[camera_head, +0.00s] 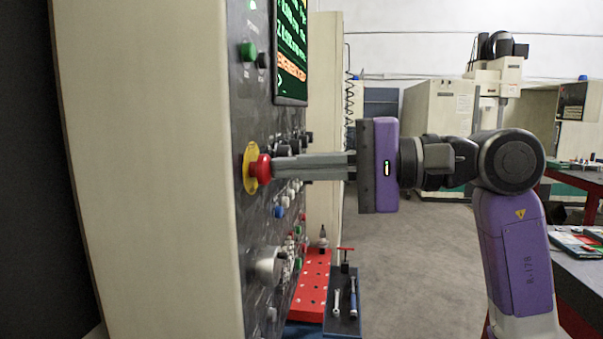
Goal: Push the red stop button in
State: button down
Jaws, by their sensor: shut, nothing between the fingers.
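The red stop button (261,167) sticks out from a yellow round plate (249,167) on the dark control panel at the left. It is seen from the side. My gripper (273,167) is shut and empty, level with the button and pointing left at it. Its fingertips are at the button's face and seem to touch it, though a very small gap cannot be ruled out from this side view.
The panel (243,215) also carries a green button (248,52), a screen (291,50) and several knobs. A red perforated block (312,283) and wrenches lie below my gripper. A table with parts (585,270) is at the right. Open floor lies between.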

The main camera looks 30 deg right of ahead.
jog(key=shift+w+a, duration=0.2)
jog(key=shift+a, duration=0.1)
jog(key=b+v, duration=0.2)
jog(key=v, duration=0.6)
jog(key=shift+d+b, duration=0.2)
jog(key=shift+b, duration=0.1)
jog(key=shift+s, duration=0.1)
